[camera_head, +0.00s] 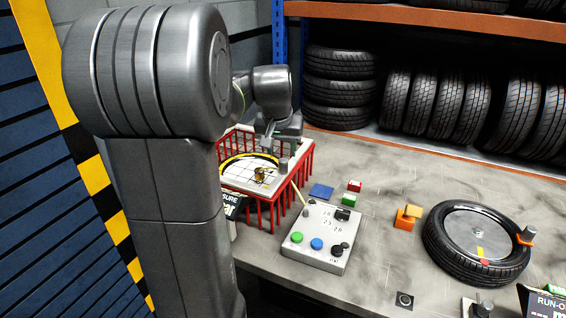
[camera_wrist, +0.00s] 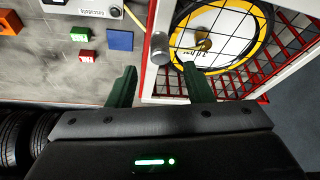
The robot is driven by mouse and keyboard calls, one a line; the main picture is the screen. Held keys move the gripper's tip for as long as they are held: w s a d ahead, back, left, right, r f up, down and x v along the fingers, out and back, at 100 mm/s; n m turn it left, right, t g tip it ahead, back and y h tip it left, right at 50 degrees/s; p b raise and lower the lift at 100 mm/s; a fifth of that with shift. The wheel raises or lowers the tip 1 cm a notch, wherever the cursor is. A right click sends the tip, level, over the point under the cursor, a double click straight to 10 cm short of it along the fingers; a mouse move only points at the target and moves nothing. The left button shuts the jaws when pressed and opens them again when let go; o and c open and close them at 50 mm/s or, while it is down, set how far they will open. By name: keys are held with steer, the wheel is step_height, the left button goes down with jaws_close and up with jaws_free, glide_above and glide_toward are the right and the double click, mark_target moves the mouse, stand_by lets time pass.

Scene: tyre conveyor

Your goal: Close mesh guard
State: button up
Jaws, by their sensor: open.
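The mesh guard is a white frame with a black wire grid (camera_head: 243,176), lying over a yellow-ringed round opening inside a red railing (camera_head: 302,172). In the wrist view the grid (camera_wrist: 220,22) covers the yellow ring and a brass-coloured part (camera_wrist: 203,45). A grey cylindrical knob (camera_wrist: 160,47) stands at the frame's near corner and also shows in the head view (camera_head: 283,164). My gripper (camera_wrist: 159,68) is open and empty, its green fingers spread either side of the knob's line, with the knob just beyond the tips. I cannot tell whether the guard is fully down.
A control box (camera_head: 320,238) with coloured buttons stands beside the railing. Blue (camera_wrist: 120,40), red (camera_wrist: 86,56) and orange (camera_wrist: 8,22) blocks lie nearby. A tyre (camera_head: 476,244) lies at the right. A tyre rack (camera_head: 500,20) runs along the back.

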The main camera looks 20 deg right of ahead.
mark_target(286, 162)
steer(key=x, duration=0.7)
steer(key=shift+w+d+f, duration=0.1)
steer(key=shift+w+f, duration=0.05)
steer(key=shift+f, duration=0.1)
jaws_close()
steer(key=shift+s+d, duration=0.3)
steer(key=shift+s, duration=0.05)
jaws_free()
